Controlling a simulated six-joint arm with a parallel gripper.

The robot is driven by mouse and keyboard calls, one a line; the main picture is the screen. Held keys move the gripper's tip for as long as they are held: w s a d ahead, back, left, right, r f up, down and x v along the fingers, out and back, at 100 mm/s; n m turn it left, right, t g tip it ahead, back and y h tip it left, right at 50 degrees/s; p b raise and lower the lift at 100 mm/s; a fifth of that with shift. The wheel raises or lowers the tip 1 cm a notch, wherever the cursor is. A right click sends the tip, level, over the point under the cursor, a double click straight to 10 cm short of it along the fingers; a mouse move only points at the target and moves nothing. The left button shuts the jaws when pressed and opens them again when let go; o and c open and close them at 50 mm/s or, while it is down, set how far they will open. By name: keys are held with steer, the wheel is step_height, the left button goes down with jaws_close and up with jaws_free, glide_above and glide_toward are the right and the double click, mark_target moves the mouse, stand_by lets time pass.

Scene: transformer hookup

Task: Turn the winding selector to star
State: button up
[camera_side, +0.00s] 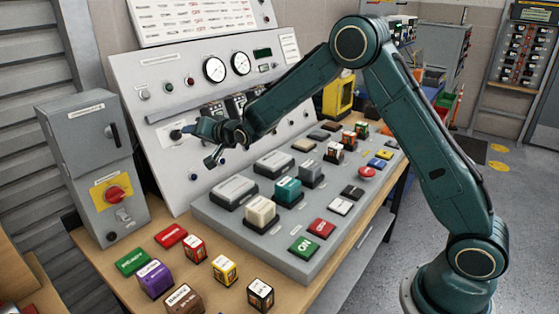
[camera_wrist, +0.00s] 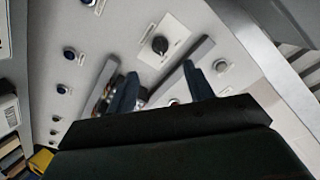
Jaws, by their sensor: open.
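A black rotary knob on a white plate (camera_wrist: 160,44), likely the winding selector, is on the grey sloping panel in the wrist view. In the side view a dark knob on a pale plate (camera_side: 176,134) shows at the panel's left, beside my gripper. I cannot read its labels or tell its setting. My gripper (camera_side: 199,144) is open and empty in front of the panel. In the wrist view my two fingers (camera_wrist: 161,82) are spread, with the knob beyond their tips and roughly between them. They appear apart from the knob.
A grey rail (camera_side: 188,106) runs across the panel above my gripper. Round gauges (camera_side: 214,69) sit higher up. A sloping desk (camera_side: 230,222) with several coloured blocks stands below. A grey box with a red switch (camera_side: 114,193) is at the left.

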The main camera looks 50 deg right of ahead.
mark_target(179, 135)
steer(key=shift+x, duration=5.3)
steer(key=shift+c, duration=0.4)
steer(key=c, duration=0.9)
